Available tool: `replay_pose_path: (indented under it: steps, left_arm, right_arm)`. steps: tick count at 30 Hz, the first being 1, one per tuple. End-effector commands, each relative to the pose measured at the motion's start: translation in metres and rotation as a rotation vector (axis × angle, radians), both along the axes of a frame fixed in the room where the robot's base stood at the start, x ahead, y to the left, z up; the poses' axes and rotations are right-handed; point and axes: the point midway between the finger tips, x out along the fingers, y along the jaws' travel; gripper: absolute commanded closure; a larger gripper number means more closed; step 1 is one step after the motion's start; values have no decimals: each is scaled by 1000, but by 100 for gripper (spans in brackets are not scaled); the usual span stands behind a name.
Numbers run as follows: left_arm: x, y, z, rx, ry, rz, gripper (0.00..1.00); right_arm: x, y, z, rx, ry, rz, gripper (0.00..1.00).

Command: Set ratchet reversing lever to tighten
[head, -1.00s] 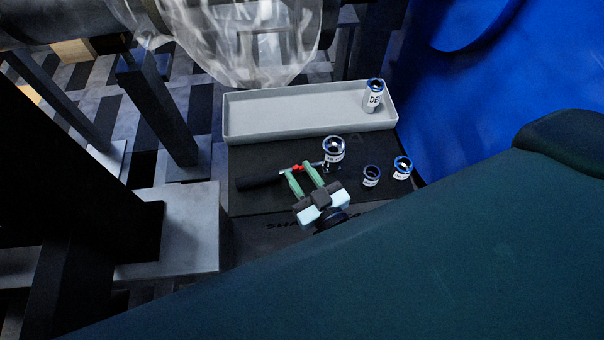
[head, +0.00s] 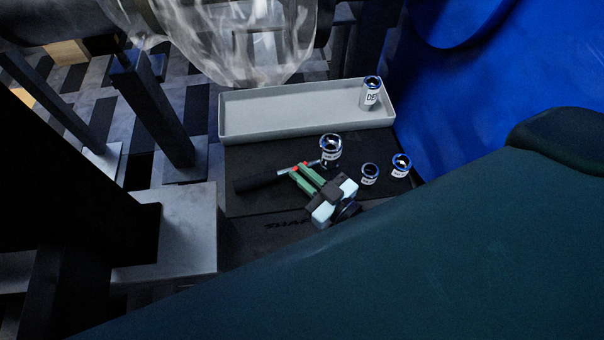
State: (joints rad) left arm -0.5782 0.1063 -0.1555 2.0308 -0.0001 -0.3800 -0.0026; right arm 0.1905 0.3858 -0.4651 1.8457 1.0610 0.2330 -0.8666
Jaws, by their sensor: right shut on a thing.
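The ratchet lies on the dark mat with its black handle (head: 258,181) pointing left and its metal neck (head: 313,162) pointing right. A chrome socket (head: 331,147) with a white label stands at its head end and hides the head. A small red part (head: 293,168) shows on the ratchet near my fingertips; I cannot tell for sure that it is the reversing lever. My right gripper (head: 300,170), with green fingers, is shut on the ratchet near this red part. The fingers partly hide the place of contact. My left gripper is not in view.
Two smaller sockets (head: 370,174) (head: 401,165) stand right of the gripper on the dark mat (head: 250,204). A grey tray (head: 290,113) behind holds one labelled socket (head: 371,93) at its right end. Dark posts (head: 150,105) stand left, and a blue surface (head: 460,100) rises at right.

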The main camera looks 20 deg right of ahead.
Motion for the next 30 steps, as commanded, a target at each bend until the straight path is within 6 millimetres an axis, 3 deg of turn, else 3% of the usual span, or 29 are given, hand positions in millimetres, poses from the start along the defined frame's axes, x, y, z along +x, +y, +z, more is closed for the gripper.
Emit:
replay_pose_path:
  steps: [7, 8, 13, 23, 30]
  left_arm:
    - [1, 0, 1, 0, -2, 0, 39]
    - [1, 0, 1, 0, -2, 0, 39]
    - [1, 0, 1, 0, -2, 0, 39]
    - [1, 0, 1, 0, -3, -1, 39]
    - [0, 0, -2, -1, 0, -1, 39]
  right_arm:
    - [0, 0, 1, 1, -2, 0, 100]
    - [0, 0, 1, 1, -2, 0, 86]
    - [0, 0, 1, 0, -1, 0, 65]
    - [-4, -1, 0, -1, 2, 0, 65]
    - [-35, -13, -2, -2, 3, 1, 65]
